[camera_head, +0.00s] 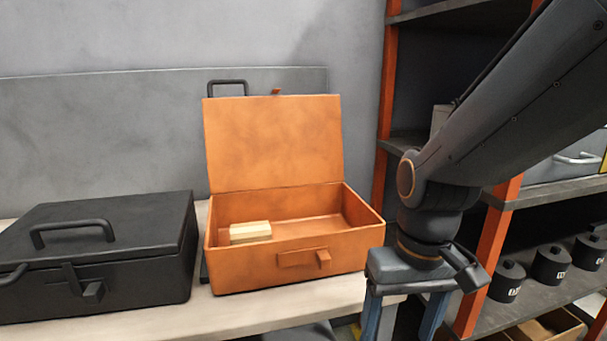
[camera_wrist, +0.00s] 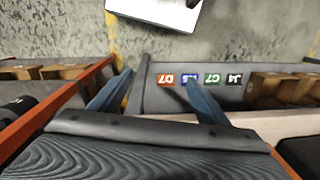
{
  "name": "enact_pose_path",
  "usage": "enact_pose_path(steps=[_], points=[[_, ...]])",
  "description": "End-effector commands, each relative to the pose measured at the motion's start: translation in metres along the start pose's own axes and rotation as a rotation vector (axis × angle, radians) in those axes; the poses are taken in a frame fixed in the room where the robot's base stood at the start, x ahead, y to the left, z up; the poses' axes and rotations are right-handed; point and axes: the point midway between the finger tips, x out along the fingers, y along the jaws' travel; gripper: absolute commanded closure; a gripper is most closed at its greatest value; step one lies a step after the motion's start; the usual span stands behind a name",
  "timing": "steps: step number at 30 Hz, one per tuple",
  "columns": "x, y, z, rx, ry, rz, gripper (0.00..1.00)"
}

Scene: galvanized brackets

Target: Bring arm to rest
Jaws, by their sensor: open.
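My gripper (camera_head: 405,312) hangs pointing down at the right of the orange case in the head view, in front of the shelving. Its blue-grey fingers stand apart with nothing between them, and their tips run past the lower edge of that view. In the wrist view my gripper (camera_wrist: 158,92) also shows as two spread fingers, above the floor and a grey surface with coloured labels. My dark arm reaches down from the upper right of the head view.
An open orange case (camera_head: 345,262) holding a pale block (camera_head: 250,232) stands on the light bench (camera_head: 240,312). A closed black case (camera_head: 110,240) is left of it. Shelving with orange posts (camera_head: 484,262) and black canisters (camera_head: 551,265) stands at the right, close behind my arm.

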Motion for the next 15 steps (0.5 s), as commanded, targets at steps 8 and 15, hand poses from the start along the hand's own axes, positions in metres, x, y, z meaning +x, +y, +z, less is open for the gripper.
enact_pose_path(steps=[8, 15], points=[[-0.020, 0.012, 0.003, 0.051, 0.006, 0.021, 0.31], [-0.043, 0.024, 0.008, 0.082, 0.002, 0.032, 0.31]])
